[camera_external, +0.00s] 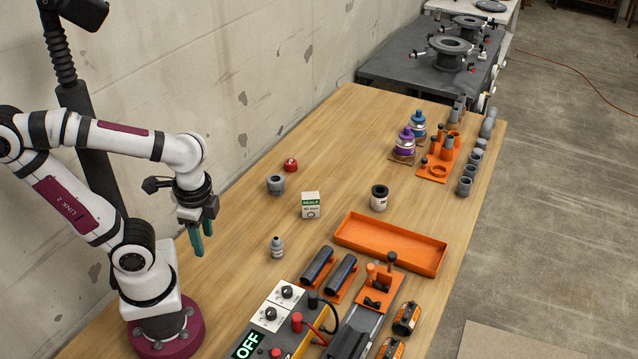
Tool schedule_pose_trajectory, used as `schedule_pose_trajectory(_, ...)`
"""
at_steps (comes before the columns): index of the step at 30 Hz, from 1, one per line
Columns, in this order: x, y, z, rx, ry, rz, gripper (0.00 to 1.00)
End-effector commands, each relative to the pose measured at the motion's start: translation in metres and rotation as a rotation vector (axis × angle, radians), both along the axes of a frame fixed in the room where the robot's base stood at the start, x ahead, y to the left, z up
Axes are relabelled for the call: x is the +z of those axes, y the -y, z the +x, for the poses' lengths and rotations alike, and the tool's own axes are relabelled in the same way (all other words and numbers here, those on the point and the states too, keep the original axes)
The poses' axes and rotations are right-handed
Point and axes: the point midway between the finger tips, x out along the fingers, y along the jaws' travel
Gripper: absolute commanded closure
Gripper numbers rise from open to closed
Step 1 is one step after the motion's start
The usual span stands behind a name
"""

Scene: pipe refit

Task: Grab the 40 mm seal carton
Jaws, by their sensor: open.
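A small white and green carton (311,205) labelled as seals stands upright on the wooden table, near the middle. Its size print is too small to read. My gripper (200,241) hangs to the left of the carton with its teal fingers pointing down. It is open and empty, well apart from the carton and above the table's left side.
Near the carton are a grey fitting (275,185), a red cap (290,165), a dark-topped white cup (379,198) and a small grey fitting (277,247). An orange tray (390,252) lies to the right. A control box (262,346) reading OFF stands in front. The concrete wall (240,70) is behind.

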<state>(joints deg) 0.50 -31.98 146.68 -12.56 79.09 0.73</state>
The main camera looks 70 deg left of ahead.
Motion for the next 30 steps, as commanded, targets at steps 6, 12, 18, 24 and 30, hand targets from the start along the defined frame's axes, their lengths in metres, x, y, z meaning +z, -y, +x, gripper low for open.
schedule_pose_trajectory(6, 0.0, 0.0, 0.0, 0.0, 0.0, 0.0, 0.5)
schedule_pose_trajectory(12, 0.0, 0.0, 0.0, 0.0, 0.0, 0.0, 0.32)
schedule_pose_trajectory(18, 0.0, 0.0, 0.0, 0.0, 0.0, 0.0, 0.21)
schedule_pose_trajectory(24, -0.002, 0.005, 0.004, 0.105, -0.029, -0.052, 0.21)
schedule_pose_trajectory(30, -0.024, 0.016, 0.092, 1.146, -0.229, -0.558, 0.21)
